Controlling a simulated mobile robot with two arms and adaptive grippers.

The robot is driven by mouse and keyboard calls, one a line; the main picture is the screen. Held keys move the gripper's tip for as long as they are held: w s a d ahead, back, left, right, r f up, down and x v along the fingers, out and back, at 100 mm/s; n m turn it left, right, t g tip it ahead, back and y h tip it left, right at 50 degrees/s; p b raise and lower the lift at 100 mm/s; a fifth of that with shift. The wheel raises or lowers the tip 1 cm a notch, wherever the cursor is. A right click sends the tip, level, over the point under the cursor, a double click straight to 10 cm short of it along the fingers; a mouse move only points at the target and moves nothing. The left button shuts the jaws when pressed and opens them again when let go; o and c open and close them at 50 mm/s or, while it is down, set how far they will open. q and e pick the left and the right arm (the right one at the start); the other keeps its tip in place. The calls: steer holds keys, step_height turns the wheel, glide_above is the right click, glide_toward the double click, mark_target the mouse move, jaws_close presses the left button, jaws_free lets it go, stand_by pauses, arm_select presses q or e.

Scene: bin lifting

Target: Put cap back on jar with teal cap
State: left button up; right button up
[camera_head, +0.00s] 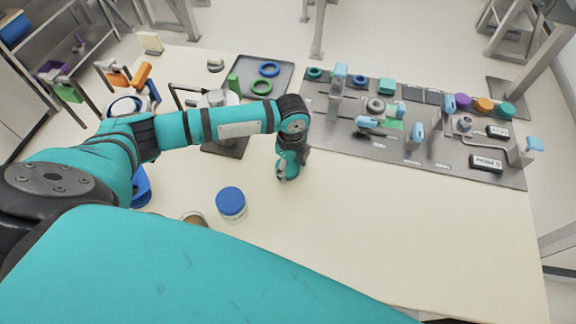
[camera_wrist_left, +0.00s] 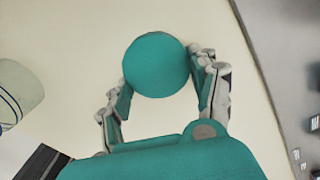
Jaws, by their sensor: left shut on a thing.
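My left gripper (camera_head: 285,174) is low over the middle of the cream table (camera_head: 350,230), pointing down. In the left wrist view, a round teal cap (camera_wrist_left: 156,64) sits between its two fingers (camera_wrist_left: 163,85), and the gripper is shut on it. The cap is seen from above and covers whatever is under it, so I cannot tell whether a jar is below. A jar with a blue cap (camera_head: 231,203) stands to the left and nearer. A small brownish container (camera_head: 193,217) beside it is partly hidden by my teal arm. My right gripper is not in view.
A dark board (camera_head: 330,140) with several fixtures fills the back right. The table's front right is clear.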

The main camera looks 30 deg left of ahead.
mark_target(291, 168)
arm_select(q)
step_height(291, 168, up, 10)
steer(key=b, duration=0.1)
steer(key=shift+b, duration=0.4)
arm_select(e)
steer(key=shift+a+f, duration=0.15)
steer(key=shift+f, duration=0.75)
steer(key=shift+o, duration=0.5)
